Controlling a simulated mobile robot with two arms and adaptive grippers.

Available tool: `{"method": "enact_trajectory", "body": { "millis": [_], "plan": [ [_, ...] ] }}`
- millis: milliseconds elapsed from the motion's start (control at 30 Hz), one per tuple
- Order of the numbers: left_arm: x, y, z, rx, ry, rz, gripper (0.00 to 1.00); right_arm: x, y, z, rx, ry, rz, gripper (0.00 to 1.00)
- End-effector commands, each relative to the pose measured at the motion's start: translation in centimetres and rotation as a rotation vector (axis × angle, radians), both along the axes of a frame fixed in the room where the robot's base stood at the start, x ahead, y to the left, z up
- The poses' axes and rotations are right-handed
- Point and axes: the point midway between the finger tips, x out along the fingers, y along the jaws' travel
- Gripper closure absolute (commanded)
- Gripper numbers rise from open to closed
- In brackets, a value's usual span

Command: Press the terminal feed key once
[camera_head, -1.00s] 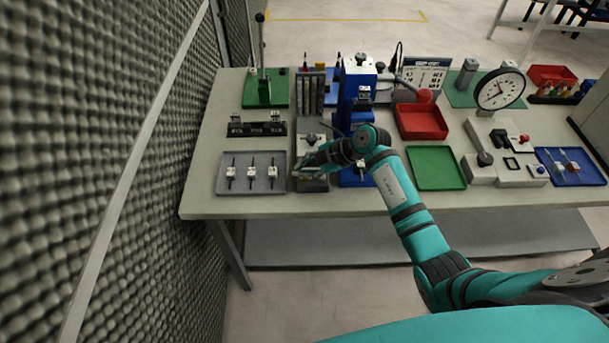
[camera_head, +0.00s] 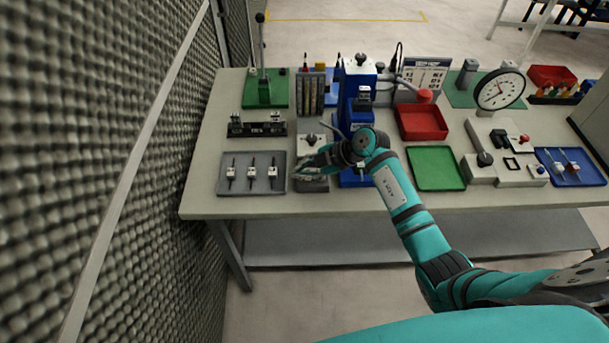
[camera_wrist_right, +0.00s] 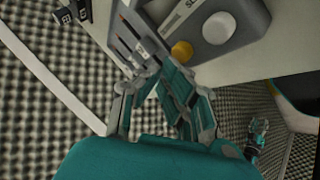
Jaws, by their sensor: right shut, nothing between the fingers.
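In the right wrist view the unit shows a round yellow key (camera_wrist_right: 181,52) beside the pale knob (camera_wrist_right: 218,28) and a partly cut-off label. My right gripper (camera_head: 299,170) is over the front part of this unit, shut and empty, and hides the key in the head view. In the wrist view its fingers (camera_wrist_right: 158,82) are close to the key; contact cannot be judged. A small teal arm end, seemingly my left gripper (camera_wrist_right: 258,132), shows far off there.
A grey tray (camera_head: 222,185) with white-bodied parts lies left of the unit. A blue press (camera_head: 360,90) stands right beside it, close to my right arm. Green tray (camera_head: 436,168) and red bin (camera_head: 421,122) lie further right. A foam wall (camera_head: 90,120) bounds the left.

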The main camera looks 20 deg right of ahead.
Motion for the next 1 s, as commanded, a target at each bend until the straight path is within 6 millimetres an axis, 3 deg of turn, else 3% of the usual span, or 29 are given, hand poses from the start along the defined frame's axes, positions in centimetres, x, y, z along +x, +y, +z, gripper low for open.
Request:
{"method": "enact_trajectory", "body": {
  "millis": [1000],
  "plan": [
    [0.0,-0.04,-0.26,0.0,0.0,0.0,0.6,-0.01,-0.04,-0.86,-0.001,0.001,0.0,1.0]
  ]
}}
